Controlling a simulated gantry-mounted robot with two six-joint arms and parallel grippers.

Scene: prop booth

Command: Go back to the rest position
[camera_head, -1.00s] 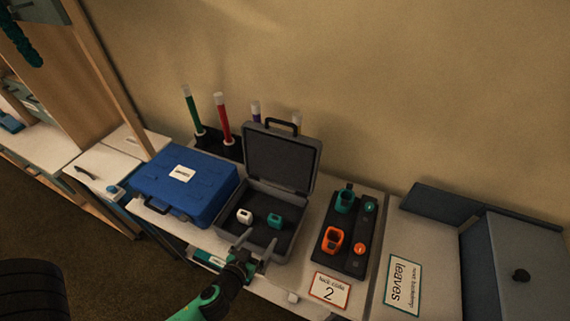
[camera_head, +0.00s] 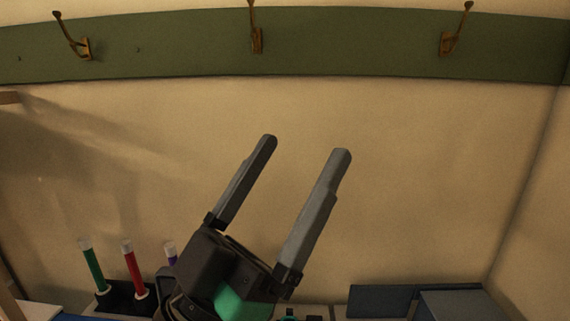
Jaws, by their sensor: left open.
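My left gripper (camera_head: 307,145) is large in the middle of the head view, raised in front of the bare wall. Its two grey fingers point up and are spread apart with nothing between them. Its dark body and a green part of my arm hide much of the bench behind. My right gripper is not in view.
A green board with several brass hooks (camera_head: 256,40) runs along the upper wall. Green (camera_head: 93,268) and red (camera_head: 132,262) tubes stand in a dark holder (camera_head: 126,296) at lower left. A blue-grey box (camera_head: 455,304) is at lower right. The bench is mostly out of frame.

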